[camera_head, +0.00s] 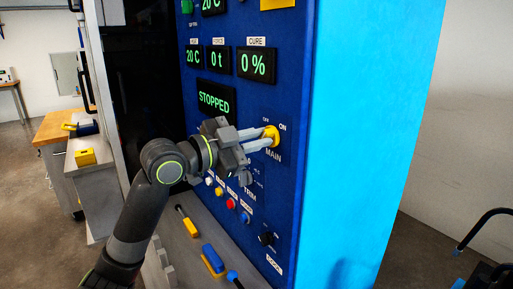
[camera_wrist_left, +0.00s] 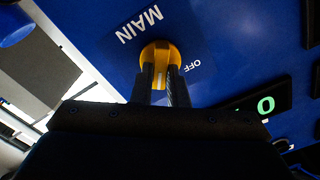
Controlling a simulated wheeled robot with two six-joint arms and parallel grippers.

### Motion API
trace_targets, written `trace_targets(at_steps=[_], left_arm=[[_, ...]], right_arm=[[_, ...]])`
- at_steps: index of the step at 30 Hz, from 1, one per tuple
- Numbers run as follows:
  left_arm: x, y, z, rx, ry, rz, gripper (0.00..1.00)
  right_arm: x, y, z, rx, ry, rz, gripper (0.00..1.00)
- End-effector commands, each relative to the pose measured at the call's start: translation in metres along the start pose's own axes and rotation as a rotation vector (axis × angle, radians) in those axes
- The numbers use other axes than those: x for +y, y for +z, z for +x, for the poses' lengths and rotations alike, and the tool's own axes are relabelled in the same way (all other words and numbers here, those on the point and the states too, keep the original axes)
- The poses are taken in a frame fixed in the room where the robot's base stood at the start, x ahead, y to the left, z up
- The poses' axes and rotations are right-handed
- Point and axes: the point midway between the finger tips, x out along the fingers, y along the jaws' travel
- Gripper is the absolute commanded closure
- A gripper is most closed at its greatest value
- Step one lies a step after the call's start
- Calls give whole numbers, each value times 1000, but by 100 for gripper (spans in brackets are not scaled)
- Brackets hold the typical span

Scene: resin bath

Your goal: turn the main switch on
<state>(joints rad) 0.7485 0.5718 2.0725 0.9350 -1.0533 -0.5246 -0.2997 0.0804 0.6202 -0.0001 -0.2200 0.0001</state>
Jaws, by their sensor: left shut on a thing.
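The main switch (camera_head: 271,135) is a yellow rotary knob on the blue control panel (camera_head: 283,205), with OFF and ON printed above it and MAIN below. My left gripper (camera_head: 266,136) reaches it from the left, and its two fingers are shut on the knob. In the left wrist view the yellow knob (camera_wrist_left: 161,54) sits between the fingertips (camera_wrist_left: 161,78). The word MAIN and the word OFF show on the panel beside it; the ON label is not readable there. The knob's exact pointing is partly hidden by the fingers. My right gripper is not in view.
Green displays on the panel include one reading STOPPED (camera_head: 215,98). A row of small coloured buttons (camera_head: 230,204) and a black knob (camera_head: 266,238) lie below the switch. A ledge with yellow and blue handled tools (camera_head: 212,258) juts out beneath. A wooden bench (camera_head: 60,127) stands at the left.

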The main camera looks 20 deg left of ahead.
Motion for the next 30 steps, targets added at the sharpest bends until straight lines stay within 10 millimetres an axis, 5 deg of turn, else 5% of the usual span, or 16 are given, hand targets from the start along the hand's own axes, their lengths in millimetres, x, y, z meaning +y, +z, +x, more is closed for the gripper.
trace_targets(at_steps=[27, 28, 30], left_arm=[[2, 1, 0, -3, 3, 169, 100], [2, 1, 0, -3, 3, 169, 83], [2, 1, 0, -3, 3, 169, 73]], right_arm=[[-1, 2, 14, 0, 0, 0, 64], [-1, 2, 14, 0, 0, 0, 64], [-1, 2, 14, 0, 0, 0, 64]])
